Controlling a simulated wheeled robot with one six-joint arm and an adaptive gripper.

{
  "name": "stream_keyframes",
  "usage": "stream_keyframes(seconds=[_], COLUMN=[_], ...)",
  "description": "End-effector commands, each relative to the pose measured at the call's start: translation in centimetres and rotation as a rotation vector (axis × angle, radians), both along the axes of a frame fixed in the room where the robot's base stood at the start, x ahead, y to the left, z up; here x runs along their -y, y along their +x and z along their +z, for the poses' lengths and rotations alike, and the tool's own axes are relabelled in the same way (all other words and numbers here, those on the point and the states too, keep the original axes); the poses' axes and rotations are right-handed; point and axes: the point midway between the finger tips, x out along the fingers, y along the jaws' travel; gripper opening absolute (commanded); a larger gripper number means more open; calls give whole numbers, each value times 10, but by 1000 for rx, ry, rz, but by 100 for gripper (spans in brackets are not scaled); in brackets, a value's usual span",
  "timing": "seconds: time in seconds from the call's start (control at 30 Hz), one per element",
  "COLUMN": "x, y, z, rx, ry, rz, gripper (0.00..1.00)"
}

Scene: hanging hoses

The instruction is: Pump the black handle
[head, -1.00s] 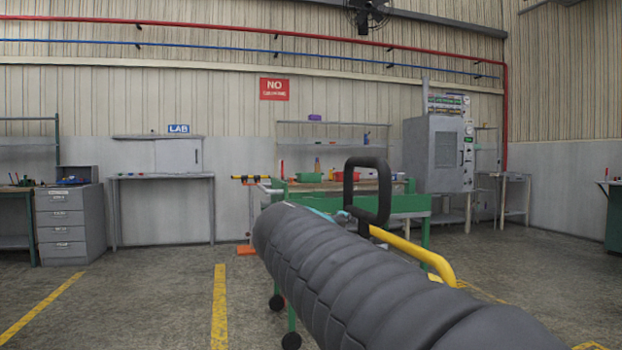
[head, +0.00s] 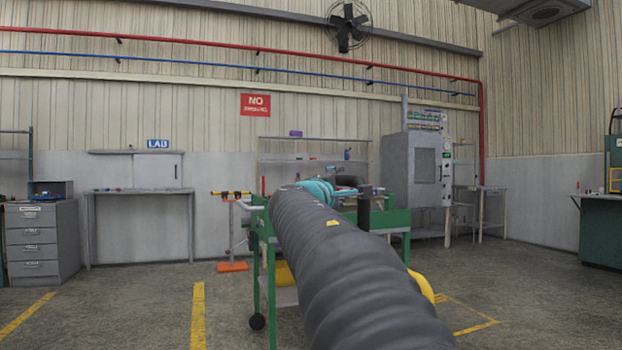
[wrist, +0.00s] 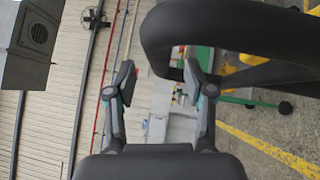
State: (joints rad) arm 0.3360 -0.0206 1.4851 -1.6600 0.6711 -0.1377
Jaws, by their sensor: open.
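The black handle (head: 350,181) is a thick rounded loop, on the green cart in the head view. My arm and the teal part of my wrist hide much of it there. In the wrist view the handle (wrist: 215,20) is large and close, filling the top right. My gripper (wrist: 157,82) is open, fingers apart on either side of the view's middle. Nothing is clamped.
The green cart (head: 396,218) stands ahead, partly behind my arm. A yellow tube (head: 424,288) curves out to its right. An orange-based stand (head: 232,267) is at its left. Floor is clear at front left. A grey cabinet (head: 415,170) stands at the back right.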

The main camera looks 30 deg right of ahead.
Motion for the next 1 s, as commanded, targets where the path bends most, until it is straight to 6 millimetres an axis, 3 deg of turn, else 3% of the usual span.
stream_keyframes(seconds=[0.3,0.73,0.93,1.0], x=[37,43,43,43], y=[23,27,27,27], z=[7,7,7,7], rx=[1,2,2,2], ry=[1,1,1,1], rz=[-1,0,0,0], gripper=[54,54,4,0])
